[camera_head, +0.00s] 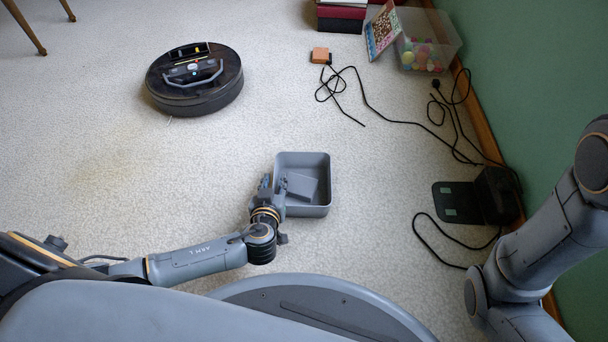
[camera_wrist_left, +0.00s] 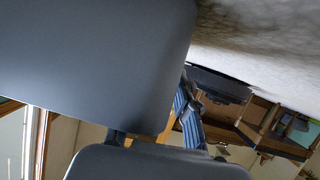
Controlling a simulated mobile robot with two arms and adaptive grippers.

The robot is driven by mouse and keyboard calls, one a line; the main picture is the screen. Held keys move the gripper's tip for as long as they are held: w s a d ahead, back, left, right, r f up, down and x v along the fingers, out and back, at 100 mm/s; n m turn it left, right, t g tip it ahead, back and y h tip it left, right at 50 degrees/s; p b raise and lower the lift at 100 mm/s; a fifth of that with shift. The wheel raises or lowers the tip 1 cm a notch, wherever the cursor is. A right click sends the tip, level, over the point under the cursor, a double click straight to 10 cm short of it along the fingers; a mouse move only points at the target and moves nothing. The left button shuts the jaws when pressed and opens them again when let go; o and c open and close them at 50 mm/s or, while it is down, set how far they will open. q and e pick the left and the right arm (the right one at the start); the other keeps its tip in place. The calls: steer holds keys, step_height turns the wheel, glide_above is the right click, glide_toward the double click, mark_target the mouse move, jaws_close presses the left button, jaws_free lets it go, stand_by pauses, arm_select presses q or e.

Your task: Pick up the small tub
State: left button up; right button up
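The small tub (camera_head: 319,211) is a grey, open-topped, square container near the middle of the head view. A flat grey piece (camera_head: 301,188) shows inside it. My left gripper (camera_head: 274,183) is at the tub's left wall, with one finger seen outside the wall and one on the inner side. Whether the fingers press on the wall cannot be told. In the left wrist view a large grey surface, apparently the tub (camera_wrist_left: 90,60), fills the upper left and hides part of the gripper; a ribbed blue-grey finger (camera_wrist_left: 188,112) shows beside it. My right gripper is out of view.
A round robot vacuum (camera_head: 195,95) sits at the upper left on pale carpet. Black cables run from an orange block (camera_head: 320,55) along the right. A black dock (camera_head: 490,197) and a clear bin of balls (camera_head: 428,42) stand by the green wall. Carpet left of the tub is clear.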

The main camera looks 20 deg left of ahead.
arm_select(q)
steer(key=shift+w, duration=0.15)
jaws_close()
steer(key=shift+r, duration=0.1)
